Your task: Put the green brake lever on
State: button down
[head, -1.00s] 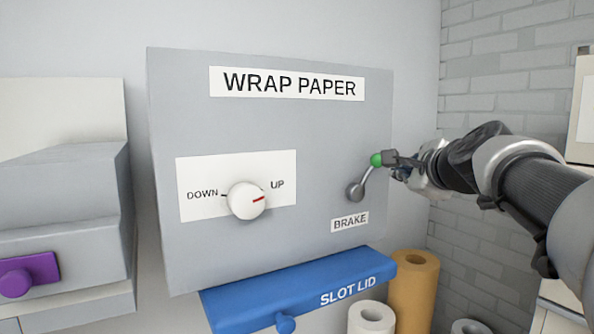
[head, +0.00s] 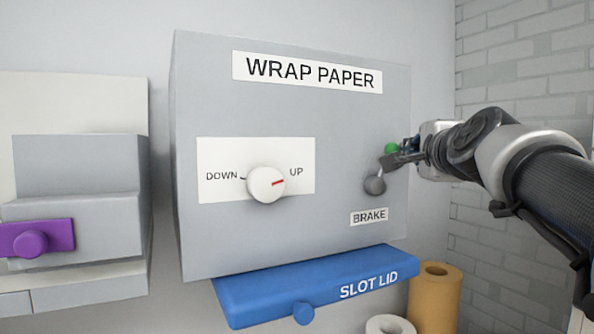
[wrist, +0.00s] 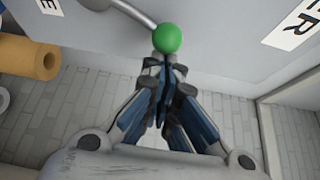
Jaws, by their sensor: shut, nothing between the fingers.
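The brake lever is a grey arm on a round grey pivot (head: 374,185), with a green ball knob (head: 391,148) at its end. It leans up and slightly right on the front of the grey panel, above the BRAKE label (head: 369,216). My gripper (head: 387,161) comes in from the right, its fingers closed, just below the knob and partly covering the lever arm. In the wrist view the green knob (wrist: 168,38) is just beyond the closed fingertips (wrist: 165,63); I cannot tell whether they touch. Nothing is between the fingers.
Below is a blue SLOT LID (head: 260,290) with a knob. A purple handle (head: 40,239) is at left, and paper rolls (head: 436,292) stand lower right.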

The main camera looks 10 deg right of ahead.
aim_at(395, 144)
jog(key=a+n+t+b, duration=0.1)
jog(key=a+n+b, duration=0.1)
jog(key=b, duration=0.3)
jog(key=s+a+n+t+b, duration=0.1)
jog(key=n+b, duration=0.2)
jog(key=b, duration=0.3)
jog(key=shift+s+a+r+t, duration=0.1)
jog(key=shift+s+a+t, duration=0.1)
jog(key=shift+a+t, duration=0.2)
jog(key=shift+s+a+r+n+t+y+b, duration=0.1)
jog(key=shift+s+a+n+t+y+b, duration=0.15)
jog(key=shift+a+n+b, duration=0.55)
jog(key=shift+s+a+n+t+y+b, duration=0.2)
jog(key=shift+a+n+b, duration=0.2)
jog(key=shift+b, duration=0.75)
jog(key=shift+s+a+r+n+t+y+b, duration=0.2)
jog(key=shift+a+n+b, duration=0.4)
jog(key=shift+b, duration=0.4)
jog(key=shift+a+f, duration=0.15)
